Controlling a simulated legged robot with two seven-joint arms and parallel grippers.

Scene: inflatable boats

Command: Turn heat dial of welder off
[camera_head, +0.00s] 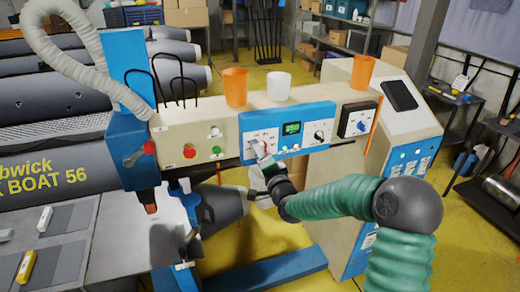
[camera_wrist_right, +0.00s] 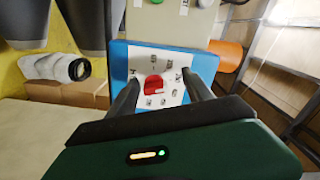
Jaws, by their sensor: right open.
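The welder (camera_head: 172,150) is a beige and blue machine with a long control box. Its blue panel (camera_head: 225,152) carries a green digital display (camera_head: 291,128) and a black knob (camera_head: 319,136). In the right wrist view a red dial (camera_wrist_right: 154,85) sits on a white plate with small markings, inside the blue panel (camera_wrist_right: 119,57). My right gripper (camera_wrist_right: 163,78) is open, with one finger on each side of the red dial; contact cannot be told. My left gripper is out of view.
Orange cups (camera_head: 235,87) (camera_head: 361,72) and a white cup (camera_head: 278,86) stand on top of the control box. A separate blue knob (camera_head: 361,126) is farther right. A grey boat (camera_head: 50,110) lies behind at left. A work table (camera_head: 105,235) is at lower left.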

